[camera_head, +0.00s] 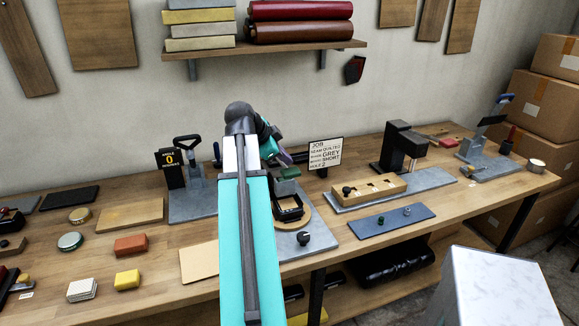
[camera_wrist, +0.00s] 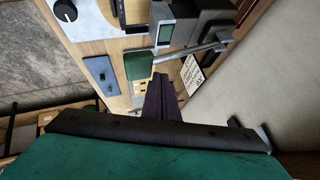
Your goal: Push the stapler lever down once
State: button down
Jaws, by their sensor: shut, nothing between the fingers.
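A bench device partly behind my arm has a green pad (camera_head: 289,172) that looks like a lever's press pad. In the wrist view the green pad (camera_wrist: 138,65) sits at the end of a grey metal rod (camera_wrist: 195,52). I cannot be sure this is the stapler lever. My gripper (camera_wrist: 160,80) shows dark fingers pressed together with nothing between them. In the head view my gripper (camera_head: 286,158) is just above and beside the green pad; contact cannot be told. My arm hides the device's left side.
A JOB sign (camera_head: 326,152) stands behind the device. A D-handled lever tool (camera_head: 187,142) is at left, a blue-handled lever tool (camera_head: 500,103) at far right. A wooden block (camera_head: 375,187) and a blue-grey mat (camera_head: 391,221) lie right. A shelf (camera_head: 265,49) hangs above.

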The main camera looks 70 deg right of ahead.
jog(key=shift+s+a+f+b, duration=0.1)
jog(key=shift+f+b, duration=0.35)
jog(key=shift+f, duration=0.35)
jog(key=shift+s+a+f+b, duration=0.1)
jog(key=shift+f+b, duration=0.35)
jog(key=shift+f, duration=0.3)
dwell(2.5)
jog(key=shift+r, duration=0.15)
dwell(0.6)
jog(key=shift+w+d+r+p, duration=0.15)
jog(key=shift+r+p, duration=0.35)
jog(key=shift+r, duration=0.45)
jog(key=shift+w+d+r+p, duration=0.1)
jog(key=shift+r+p, duration=0.35)
jog(key=shift+r, duration=0.45)
jog(key=shift+r, duration=0.1)
notch_tip(320, 180, up, 5)
jog(key=p, duration=0.2)
send_over(287, 168)
jog(key=w, duration=0.1)
jog(key=shift+w+d, duration=0.15)
jog(key=shift+d, duration=0.25)
